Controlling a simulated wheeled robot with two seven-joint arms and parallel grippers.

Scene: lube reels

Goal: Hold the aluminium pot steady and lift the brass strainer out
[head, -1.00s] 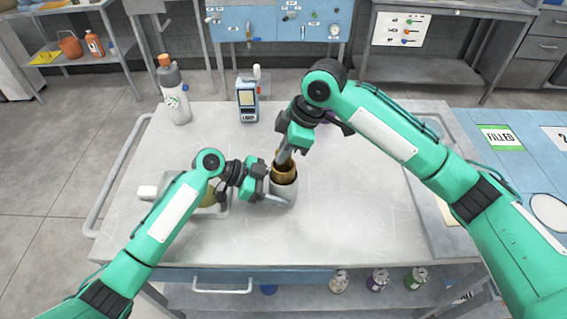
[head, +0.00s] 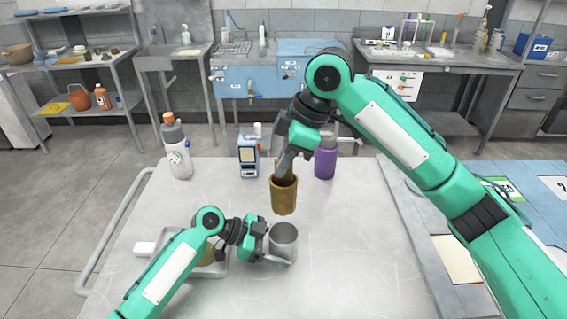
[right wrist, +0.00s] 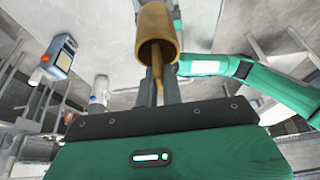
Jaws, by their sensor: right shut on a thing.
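The brass strainer (head: 284,197) hangs upright in the air above the aluminium pot (head: 285,240), clear of its rim. My right gripper (head: 288,165) is shut on the strainer from above. In the right wrist view the strainer's open top (right wrist: 157,50) and a thin brass rod between my fingers show. The grey pot stands upright on the table. My left gripper (head: 268,245) is low at the pot's left side, with one finger along its front. Its far finger is partly hidden, so I cannot tell how tightly it closes on the pot.
A shallow tray (head: 218,268) lies left of the pot, partly under my left arm. A white bottle (head: 177,150), a blue device (head: 248,157) and a purple bottle (head: 325,160) stand along the table's back. The table right of the pot is clear.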

